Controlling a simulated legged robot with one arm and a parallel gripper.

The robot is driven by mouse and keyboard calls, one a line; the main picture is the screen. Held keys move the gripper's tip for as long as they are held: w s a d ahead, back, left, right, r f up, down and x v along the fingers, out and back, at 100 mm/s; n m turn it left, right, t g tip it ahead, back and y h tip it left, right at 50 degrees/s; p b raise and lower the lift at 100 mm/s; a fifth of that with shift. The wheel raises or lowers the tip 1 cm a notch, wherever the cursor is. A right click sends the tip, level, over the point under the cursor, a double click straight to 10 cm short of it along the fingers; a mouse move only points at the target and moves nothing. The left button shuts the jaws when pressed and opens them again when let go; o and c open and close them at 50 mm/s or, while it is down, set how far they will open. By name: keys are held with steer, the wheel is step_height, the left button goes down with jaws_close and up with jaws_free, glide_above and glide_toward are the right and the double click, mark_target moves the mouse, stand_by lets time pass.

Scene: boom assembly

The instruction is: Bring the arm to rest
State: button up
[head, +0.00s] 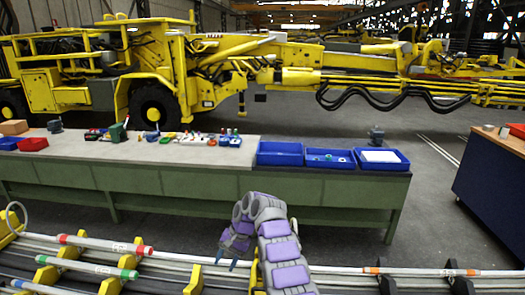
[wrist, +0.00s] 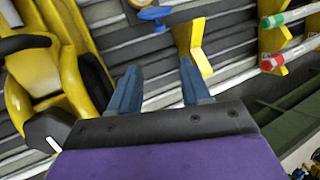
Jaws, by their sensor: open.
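My arm, grey with purple pads, rises at the bottom middle of the head view and bends over to the left. My gripper (head: 227,258) hangs at its end, above the rack of rods and in front of the green workbench. In the wrist view the two blue fingers of my gripper (wrist: 155,92) stand apart with nothing between them. Grey rails (wrist: 150,60) and a yellow bracket (wrist: 192,45) lie beyond the fingertips.
A rack holds long rods with red (head: 78,240), green (head: 85,266) and orange bands. Behind it stands the workbench (head: 150,182) with small parts and blue bins (head: 280,153). A blue cabinet (head: 490,180) stands at right. A yellow machine (head: 150,70) fills the back. Grey floor between bench and cabinet is clear.

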steer(key=s+d+r+b, duration=0.3)
steer(key=s+d+r, duration=0.1)
steer(key=d+r, duration=0.35)
steer(key=s+d+r+h+b, duration=0.1)
steer(key=s+d+r+b, duration=0.2)
steer(key=s, duration=0.4)
steer(key=s+d+r+h+b, duration=0.1)
steer(key=s+d+r, duration=0.2)
steer(key=s+d, duration=0.35)
steer(key=s+d+f+h+b, duration=0.1)
steer(key=s+d+f, duration=0.1)
steer(key=s, duration=0.9)
steer(key=s+d+f+n+b, duration=0.1)
steer(key=s+d, duration=0.4)
steer(key=s, duration=0.6)
steer(key=s+d+f+h+b, duration=0.1)
steer(key=s+d+f+b, duration=0.2)
steer(key=s, duration=0.9)
step_height(320, 180, down, 2)
steer(key=shift+d+f+n+t+h, duration=0.1)
steer(key=shift+d+n+t+h, duration=0.25)
steer(key=shift+d, duration=0.4)
steer(key=shift+c, duration=0.4)
steer(key=shift+d, duration=0.1)
